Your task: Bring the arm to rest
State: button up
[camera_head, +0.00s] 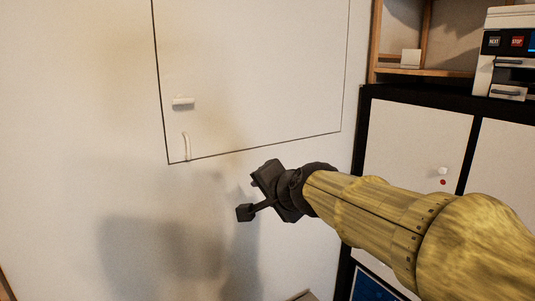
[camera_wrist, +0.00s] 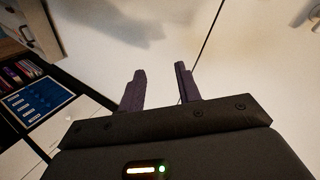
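My gripper (camera_head: 252,198) is dark grey and hangs at the end of my yellow arm, in the middle of the head view. It is in front of the white wall, below the lower edge of the white panel door (camera_head: 255,75). In the wrist view my gripper (camera_wrist: 159,70) shows two dark fingers standing apart, with nothing between them. It looks empty and open. A green light glows on the gripper's body.
A black-framed cabinet with white doors (camera_head: 415,135) stands at the right, close to my arm. A white machine (camera_head: 507,60) with buttons sits on top, beside a wooden shelf (camera_head: 425,72). A blue panel (camera_wrist: 37,103) shows at the wrist view's left. The left wall area is clear.

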jog(key=s+d+f+n+g+h+p, duration=0.3)
jog(key=s+d+f+g, duration=0.15)
jog(key=d+f, duration=0.65)
jog(key=s+d+f+n+g+h+p, duration=0.2)
jog(key=s+d+f+n+g+p, duration=0.1)
jog(key=s+f, duration=0.9)
jog(key=shift+s+d+n+g+p, duration=0.3)
jog(key=shift+s+d+n+g, duration=0.5)
jog(key=shift+d, duration=0.4)
jog(key=shift+w, duration=0.2)
